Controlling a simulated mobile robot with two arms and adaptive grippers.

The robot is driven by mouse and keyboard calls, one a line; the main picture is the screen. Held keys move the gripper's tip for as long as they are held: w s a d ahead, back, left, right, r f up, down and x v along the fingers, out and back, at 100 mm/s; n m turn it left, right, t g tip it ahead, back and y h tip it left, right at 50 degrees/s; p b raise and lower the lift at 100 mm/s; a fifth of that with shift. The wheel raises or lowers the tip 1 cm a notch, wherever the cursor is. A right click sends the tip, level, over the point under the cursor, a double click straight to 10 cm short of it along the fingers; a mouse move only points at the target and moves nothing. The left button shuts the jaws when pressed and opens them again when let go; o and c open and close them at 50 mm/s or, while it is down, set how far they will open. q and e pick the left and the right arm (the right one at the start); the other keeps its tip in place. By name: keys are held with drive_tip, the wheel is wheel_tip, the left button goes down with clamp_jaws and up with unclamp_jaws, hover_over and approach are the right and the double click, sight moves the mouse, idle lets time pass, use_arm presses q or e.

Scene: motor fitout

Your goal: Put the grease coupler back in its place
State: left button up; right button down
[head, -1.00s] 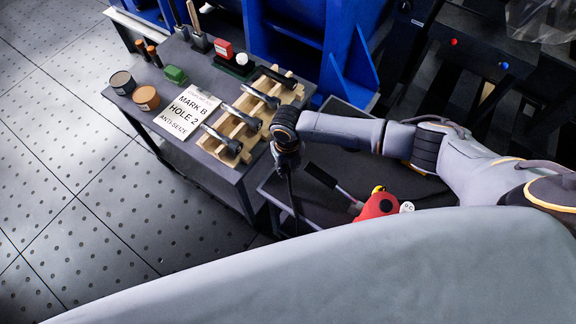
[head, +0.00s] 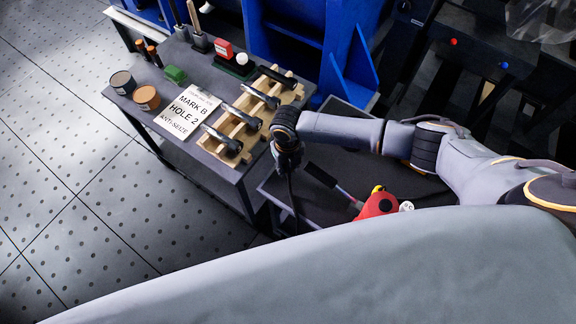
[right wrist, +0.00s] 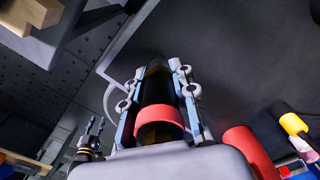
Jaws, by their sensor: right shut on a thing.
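My right gripper (head: 291,168) points down beside the near right corner of the bench, above the dark tray area. In the right wrist view it is shut on a black cylinder with a red ring (right wrist: 159,116), apparently the grease coupler. The cylinder lies between both fingers, its red end towards the camera and its far end in shadow. In the head view a thin dark length hangs below the gripper, too dark to make out clearly. My left gripper is not in view. I cannot tell which spot is the coupler's place.
A wooden rack (head: 240,146) with several metal tools stands on the grey bench, beside a sign (head: 187,111). Tins (head: 146,97) and a green block (head: 175,75) stand farther left. A red tool (head: 378,206) with a dark bar lies in the dark tray (head: 345,104), right of the gripper.

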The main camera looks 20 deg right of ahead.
sight(288, 172)
drive_tip(key=shift+f+b, duration=1.05)
drive_tip(key=shift+f, duration=0.55)
drive_tip(key=c, duration=1)
unclamp_jaws()
drive_tip(key=shift+r, duration=0.15)
wheel_tip(288, 172, up, 12)
drive_tip(key=shift+f, duration=0.1)
